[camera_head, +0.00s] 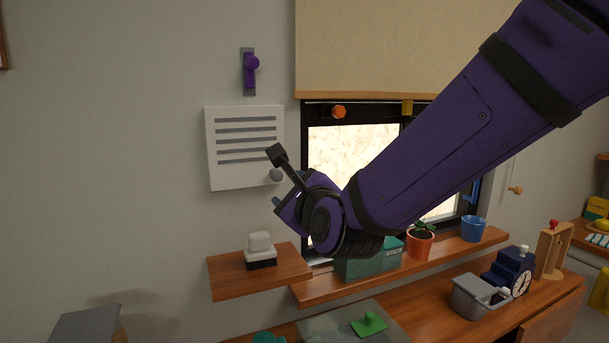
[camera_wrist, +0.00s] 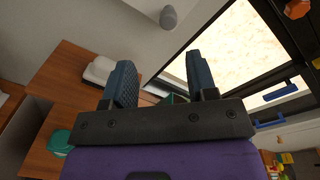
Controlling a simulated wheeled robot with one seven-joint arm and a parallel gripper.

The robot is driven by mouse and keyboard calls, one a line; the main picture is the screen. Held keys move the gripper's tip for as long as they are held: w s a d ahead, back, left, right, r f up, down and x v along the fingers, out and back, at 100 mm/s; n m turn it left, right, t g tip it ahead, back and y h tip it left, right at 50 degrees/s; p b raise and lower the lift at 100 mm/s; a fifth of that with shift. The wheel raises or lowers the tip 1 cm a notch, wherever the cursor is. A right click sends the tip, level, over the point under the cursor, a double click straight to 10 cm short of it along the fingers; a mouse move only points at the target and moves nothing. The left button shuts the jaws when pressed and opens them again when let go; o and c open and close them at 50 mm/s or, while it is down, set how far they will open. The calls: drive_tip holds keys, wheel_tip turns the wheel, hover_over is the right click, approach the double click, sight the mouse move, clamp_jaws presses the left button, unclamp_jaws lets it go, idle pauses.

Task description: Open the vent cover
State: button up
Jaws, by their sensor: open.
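The vent cover (camera_head: 232,148) is a white square panel with several grey slots, mounted on the wall left of the window. A round grey knob (camera_head: 276,175) sits at its lower right corner; the knob (camera_wrist: 168,17) also shows at the top of the wrist view, with part of the white panel beside it. My gripper (camera_head: 277,203) is just below and right of the knob in the head view, partly hidden by my wrist. In the wrist view my gripper (camera_wrist: 160,85) has its two blue-grey fingers apart with nothing between them. The knob lies beyond the fingertips, apart from them.
A small wooden shelf (camera_head: 225,278) with a white and black brush (camera_head: 260,250) is below the panel. The window (camera_head: 350,150) and its sill, with a green box (camera_head: 368,264) and a potted plant (camera_head: 420,240), are to the right. A purple switch (camera_head: 250,68) is above the panel.

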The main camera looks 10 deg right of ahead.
sight(278, 177)
drive_tip(key=w, duration=0.3)
drive_tip(key=w+a+m, duration=0.1)
drive_tip(key=w, duration=0.3)
drive_tip(key=w+a+m+t, duration=0.1)
drive_tip(key=w, duration=0.3)
drive_tip(key=shift+a, duration=0.2)
clamp_jaws()
